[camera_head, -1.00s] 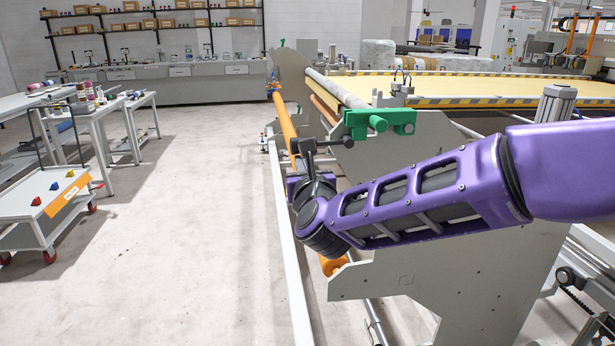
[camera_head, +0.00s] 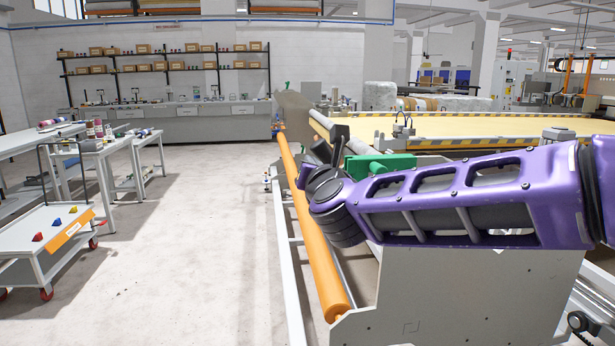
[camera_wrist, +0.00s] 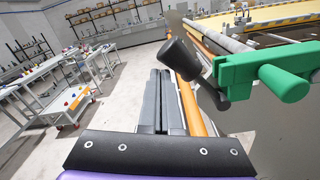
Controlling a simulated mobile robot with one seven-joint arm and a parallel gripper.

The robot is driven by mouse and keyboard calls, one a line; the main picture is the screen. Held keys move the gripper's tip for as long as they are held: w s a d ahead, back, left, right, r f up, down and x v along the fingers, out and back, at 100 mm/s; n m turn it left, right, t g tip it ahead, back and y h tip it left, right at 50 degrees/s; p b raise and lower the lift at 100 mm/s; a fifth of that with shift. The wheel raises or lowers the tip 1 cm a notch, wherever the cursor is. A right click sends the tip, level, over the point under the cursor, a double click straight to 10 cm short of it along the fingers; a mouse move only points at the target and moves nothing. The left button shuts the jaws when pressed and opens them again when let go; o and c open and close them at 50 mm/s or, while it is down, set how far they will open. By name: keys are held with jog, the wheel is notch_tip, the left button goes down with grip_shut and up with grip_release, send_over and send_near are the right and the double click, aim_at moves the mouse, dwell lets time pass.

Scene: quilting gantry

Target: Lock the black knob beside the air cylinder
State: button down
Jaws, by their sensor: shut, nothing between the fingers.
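The black knob (camera_wrist: 178,55) is the thick grip of a short lever in the wrist view. It tilts up and left from a dark pivot beside a green bracket (camera_wrist: 255,70) with a green round bar. A dark grip shape also shows above my wrist in the head view (camera_head: 341,136), beside the green bracket (camera_head: 380,164). My gripper (camera_wrist: 160,72) is shut and empty; its fingers lie just left of the knob, apparently apart from it. I cannot tell for sure which part is the air cylinder. My forearm hides much of the machine's side in the head view.
An orange roller (camera_head: 312,240) and a pale rail run along the machine's left side. A grey end plate (camera_head: 450,300) stands below my arm. A cart (camera_head: 45,232) with coloured pieces is at left. The floor between is clear.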

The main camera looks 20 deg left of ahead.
aim_at(327, 147)
jog(key=shift+w+d+r+m, duration=0.55)
jog(key=shift+d+r+m, duration=0.35)
jog(key=shift+w+d+r+b, duration=0.3)
jog(key=shift+d+r, duration=0.1)
jog(key=shift+d, duration=0.05)
jog(key=shift+w+d+r, duration=0.25)
jog(key=shift+w+d, duration=0.05)
jog(key=shift+d, duration=0.15)
jog(key=shift+w+d+r, duration=0.2)
jog(key=shift+w+d, duration=0.05)
jog(key=shift+d, duration=0.2)
jog(key=shift+w+d+r, duration=0.1)
